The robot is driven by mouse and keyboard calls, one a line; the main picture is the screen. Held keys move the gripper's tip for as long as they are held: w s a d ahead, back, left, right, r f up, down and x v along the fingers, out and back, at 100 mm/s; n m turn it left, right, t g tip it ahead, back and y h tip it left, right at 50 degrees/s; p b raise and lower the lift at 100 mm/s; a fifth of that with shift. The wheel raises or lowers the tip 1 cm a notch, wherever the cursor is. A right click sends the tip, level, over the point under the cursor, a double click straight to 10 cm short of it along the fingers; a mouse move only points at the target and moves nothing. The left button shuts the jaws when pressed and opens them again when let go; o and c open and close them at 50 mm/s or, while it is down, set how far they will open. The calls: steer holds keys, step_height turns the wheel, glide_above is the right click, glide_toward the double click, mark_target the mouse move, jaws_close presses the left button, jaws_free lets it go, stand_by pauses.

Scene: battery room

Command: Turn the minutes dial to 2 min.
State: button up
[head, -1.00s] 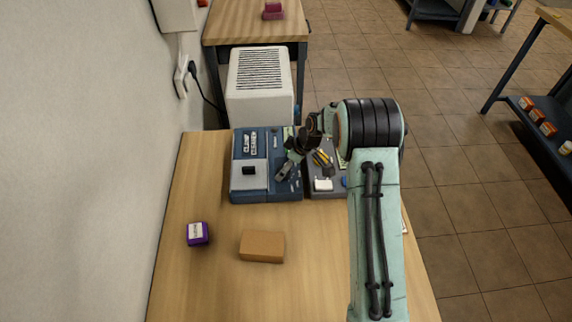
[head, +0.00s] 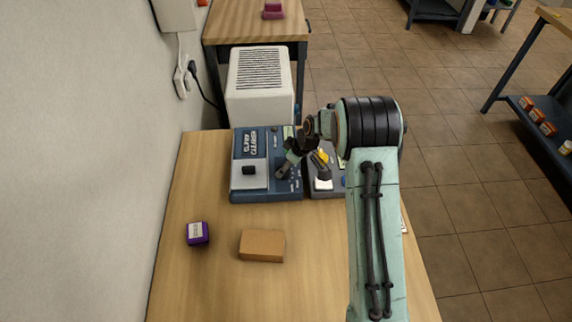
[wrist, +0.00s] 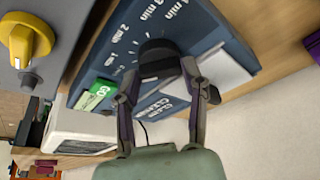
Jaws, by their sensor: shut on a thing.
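The blue clamp cleaner (head: 240,193) stands on the wooden table; it also shows in the wrist view (wrist: 222,30). Its black minutes dial (wrist: 154,48) sits beside an arc of printed marks, with 2 min and 3 min legible. My gripper (wrist: 160,70) is shut on this dial, one finger on each side. In the head view my gripper (head: 284,173) is over the right part of the cleaner and hides the dial. I cannot tell which mark the dial points to. A green GO label (wrist: 94,95) is close to the left finger.
A grey device (head: 328,191) with a yellow knob (wrist: 26,41) stands close beside the cleaner. A white vented box (head: 260,95) is behind. A brown block (head: 262,246) and a purple box (head: 197,233) lie in front, with bare table around them.

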steer(key=m, duration=0.2)
steer(key=m+t+h, duration=0.1)
steer(key=m, duration=0.2)
steer(key=shift+s+a+h, duration=0.15)
steer(key=shift+h, duration=0.15)
steer(key=m+h, duration=0.1)
steer(key=m, duration=0.1)
steer(key=m+h, duration=0.1)
steer(key=m, duration=0.2)
steer(key=shift+a+t, duration=0.15)
steer(key=shift+t, duration=0.15)
steer(key=shift+m, duration=0.4)
steer(key=o, duration=1.2)
steer(key=shift+c, duration=0.2)
steer(key=shift+r, duration=0.1)
steer(key=v, duration=1.1)
steer(key=shift+s+r, duration=0.25)
steer(key=shift+r, duration=0.1)
